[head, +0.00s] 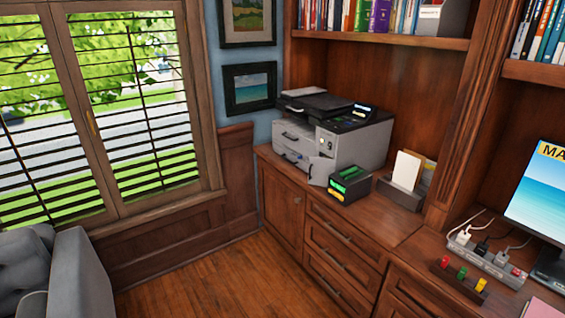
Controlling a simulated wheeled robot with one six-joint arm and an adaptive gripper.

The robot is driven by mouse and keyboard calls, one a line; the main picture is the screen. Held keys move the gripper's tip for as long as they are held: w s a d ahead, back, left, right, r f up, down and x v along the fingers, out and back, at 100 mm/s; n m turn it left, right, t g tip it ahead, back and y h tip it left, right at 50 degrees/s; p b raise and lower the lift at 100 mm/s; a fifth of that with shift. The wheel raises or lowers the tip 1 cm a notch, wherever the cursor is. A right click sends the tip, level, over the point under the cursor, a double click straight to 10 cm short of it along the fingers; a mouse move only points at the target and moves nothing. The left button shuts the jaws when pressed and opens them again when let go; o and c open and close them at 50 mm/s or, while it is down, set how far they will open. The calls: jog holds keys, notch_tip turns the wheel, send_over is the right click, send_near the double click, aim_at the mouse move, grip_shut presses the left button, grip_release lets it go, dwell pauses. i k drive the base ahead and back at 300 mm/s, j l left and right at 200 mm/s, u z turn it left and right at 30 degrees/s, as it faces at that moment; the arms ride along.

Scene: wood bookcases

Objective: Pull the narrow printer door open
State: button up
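A grey and black printer (362,148) stands on the wooden counter in the corner by the window. Its front has wide drawer-like panels with dark handles at the left. A narrow panel (326,142) with small dark markings is at the right of the front. Below it, a narrow light-grey flap (320,171) seems to stick out from the front at an angle; how far it stands open is hard to tell. A closed wooden cabinet door (281,208) with a small knob is under the printer. My gripper is not in view.
A power strip (487,259) and monitor are further right. A grey armchair (55,275) is at lower left; wood floor between is clear.

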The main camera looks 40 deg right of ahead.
aim_at(320, 168)
jog(key=i, duration=1.8)
